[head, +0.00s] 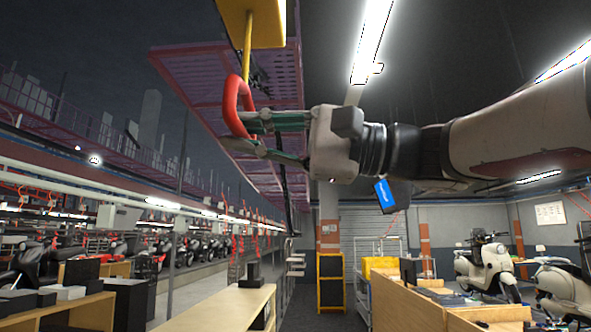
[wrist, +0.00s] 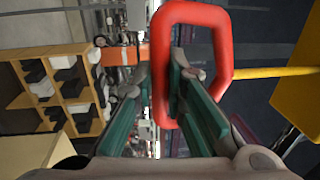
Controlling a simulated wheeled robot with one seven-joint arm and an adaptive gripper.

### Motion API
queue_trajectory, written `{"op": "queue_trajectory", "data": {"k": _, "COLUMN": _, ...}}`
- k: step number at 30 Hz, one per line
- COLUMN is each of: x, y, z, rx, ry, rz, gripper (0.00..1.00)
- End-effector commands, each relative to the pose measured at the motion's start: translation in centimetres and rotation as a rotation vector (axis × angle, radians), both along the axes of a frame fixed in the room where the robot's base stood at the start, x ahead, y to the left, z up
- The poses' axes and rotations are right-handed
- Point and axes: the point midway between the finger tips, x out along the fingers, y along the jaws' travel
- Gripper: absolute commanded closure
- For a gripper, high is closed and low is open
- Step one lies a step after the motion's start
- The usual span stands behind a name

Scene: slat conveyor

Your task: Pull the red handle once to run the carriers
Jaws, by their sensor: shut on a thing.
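The red handle (head: 231,106) is a rounded loop hanging from a thin yellow rod (head: 247,50) under a yellow box (head: 254,22) at the top of the head view. My gripper (head: 262,135) reaches in from the right, and its green fingers are at the lower part of the loop. In the wrist view the red handle (wrist: 225,42) fills the upper middle, and my gripper (wrist: 185,85) is shut on one side of it, with a finger passing through the loop. The carriers cannot be clearly made out.
A pink slatted overhead frame (head: 195,85) hangs behind the handle. Below stand a light wooden bench (head: 225,308) at the center and a wooden counter (head: 405,300) to the right. White scooters (head: 490,265) are parked at the far right. A dark floor aisle lies between the benches.

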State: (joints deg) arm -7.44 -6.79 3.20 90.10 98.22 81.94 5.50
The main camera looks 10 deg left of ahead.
Motion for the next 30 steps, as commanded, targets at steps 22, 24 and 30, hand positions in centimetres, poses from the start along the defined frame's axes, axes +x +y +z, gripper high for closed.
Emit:
{"op": "queue_trajectory", "data": {"k": 22, "x": 0.0, "y": 0.0, "z": 4.8, "rx": -0.003, "ry": 0.003, "rz": -0.005, "gripper": 1.0}}
{"op": "queue_trajectory", "data": {"k": 24, "x": 0.0, "y": 0.0, "z": 5.3, "rx": -0.003, "ry": 0.003, "rz": -0.005, "gripper": 1.0}}
{"op": "queue_trajectory", "data": {"k": 30, "x": 0.1, "y": -0.1, "z": 6.0, "rx": -0.002, "ry": 0.003, "rz": -0.005, "gripper": 1.0}}
